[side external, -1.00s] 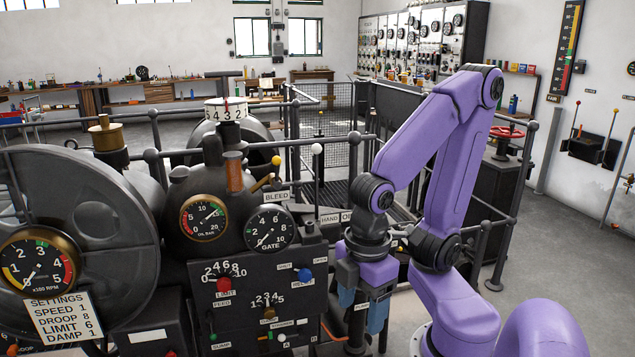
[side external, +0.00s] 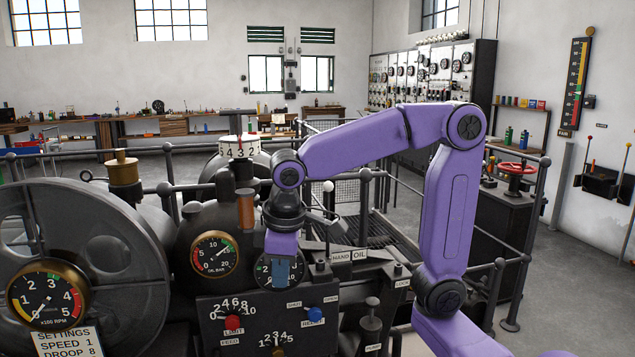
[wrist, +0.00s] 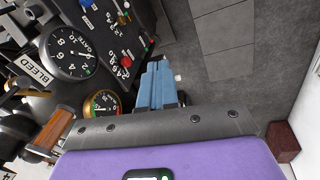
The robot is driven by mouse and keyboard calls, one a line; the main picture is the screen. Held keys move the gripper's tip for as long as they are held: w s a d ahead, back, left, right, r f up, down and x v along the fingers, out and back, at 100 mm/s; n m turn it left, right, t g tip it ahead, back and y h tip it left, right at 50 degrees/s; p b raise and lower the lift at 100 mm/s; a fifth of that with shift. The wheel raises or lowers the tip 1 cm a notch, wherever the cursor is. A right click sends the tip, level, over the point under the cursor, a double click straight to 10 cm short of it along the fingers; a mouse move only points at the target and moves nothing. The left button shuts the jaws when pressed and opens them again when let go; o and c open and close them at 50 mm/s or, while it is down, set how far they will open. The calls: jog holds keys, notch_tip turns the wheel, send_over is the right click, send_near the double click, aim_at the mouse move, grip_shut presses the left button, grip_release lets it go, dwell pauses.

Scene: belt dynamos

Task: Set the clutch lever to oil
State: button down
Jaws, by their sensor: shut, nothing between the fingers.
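A thin lever with a white ball knob (side external: 328,187) stands beside the HAND/OIL plate (side external: 347,257) in the side view; I take it to be the clutch lever. It looks roughly upright, left of the HAND word, and its lower end is hard to make out. My gripper (side external: 282,272) is left of this lever in the picture, its blue fingers pointing down in front of the GATE gauge. The fingers are shut and empty; they also show in the wrist view (wrist: 158,86). I cannot tell the depth gap to the lever.
The GATE gauge (wrist: 70,55) and BLEED plate (wrist: 32,70) are near the fingers in the wrist view. A red knob (side external: 233,322) and blue knob (side external: 315,314) stick out of the black panel. Railings (side external: 365,205) stand behind the lever.

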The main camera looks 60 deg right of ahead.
jog(key=w+d+r+m+h, duration=0.2)
jog(key=w+d+r+m, duration=0.35)
jog(key=w+d, duration=0.3)
jog(key=w+d+r+m+h, duration=0.2)
jog(key=w+d+r+m, duration=0.4)
jog(key=d, duration=0.3)
jog(key=d+r+m+g+h, duration=0.1)
jog(key=d+r+m, duration=0.1)
jog(key=d, duration=0.7)
jog(key=shift+w+r+m+h, duration=0.25)
jog(key=shift+r+m+h, duration=0.1)
jog(key=shift+r, duration=0.2)
jog(key=shift+f, duration=0.1)
jog(key=s+d+f, duration=0.1)
jog(key=d+f, duration=0.7)
jog(key=f, duration=0.1)
jog(key=shift+s+d, duration=0.35)
jog(key=shift+d, duration=0.05)
